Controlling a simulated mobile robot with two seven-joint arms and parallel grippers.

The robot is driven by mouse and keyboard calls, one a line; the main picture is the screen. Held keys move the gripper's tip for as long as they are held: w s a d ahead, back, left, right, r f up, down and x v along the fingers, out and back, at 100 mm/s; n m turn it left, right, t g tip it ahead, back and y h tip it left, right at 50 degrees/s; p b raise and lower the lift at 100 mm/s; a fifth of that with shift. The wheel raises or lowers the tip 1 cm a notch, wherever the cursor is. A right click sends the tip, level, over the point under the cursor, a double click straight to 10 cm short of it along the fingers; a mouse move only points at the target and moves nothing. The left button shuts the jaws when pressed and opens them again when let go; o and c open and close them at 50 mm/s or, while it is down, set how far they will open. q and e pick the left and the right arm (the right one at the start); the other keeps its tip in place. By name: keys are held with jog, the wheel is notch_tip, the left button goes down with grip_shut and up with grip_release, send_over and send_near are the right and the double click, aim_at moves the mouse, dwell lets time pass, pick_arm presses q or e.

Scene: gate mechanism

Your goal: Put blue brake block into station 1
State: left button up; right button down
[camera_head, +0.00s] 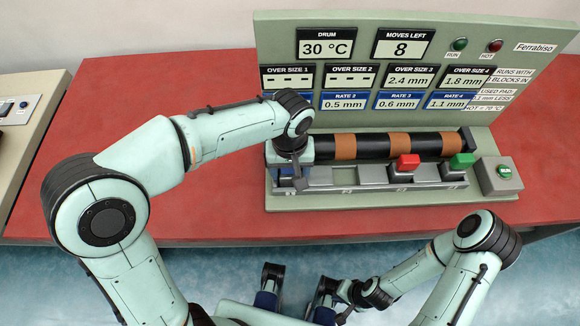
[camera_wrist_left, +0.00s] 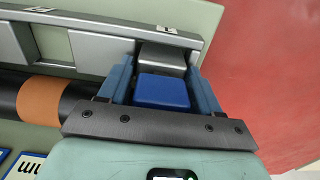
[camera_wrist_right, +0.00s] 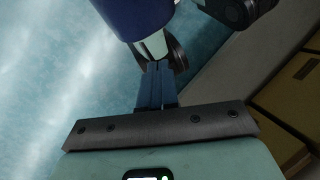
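The blue brake block, with a blue top (camera_wrist_left: 162,91) and a grey lower part, shows in the left wrist view between the fingers of my left gripper (camera_wrist_left: 161,82). The fingers are close against its two sides. In the head view my left gripper (camera_head: 299,178) points down at station 1, the left end of the grey rail (camera_head: 318,178), and hides the block. I cannot tell whether the block is fully seated. My right gripper (camera_wrist_right: 156,88) is shut and empty, low in front of the table; it also shows in the head view (camera_head: 345,312).
A red block (camera_head: 407,163) sits at station 3 and a green block (camera_head: 461,161) at station 4. Station 2 (camera_head: 347,177) looks empty. The striped drum (camera_head: 375,146) runs behind the rail. The red table (camera_head: 200,228) is clear in front.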

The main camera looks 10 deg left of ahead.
pick_arm(q)
jog(key=shift+o, duration=0.5)
jog(key=shift+r, duration=0.1)
jog(key=shift+r, duration=0.25)
notch_tip(320, 180, up, 12)
jog(key=p, duration=0.2)
jog(key=shift+f+p, duration=0.15)
jog(key=shift+p, duration=0.25)
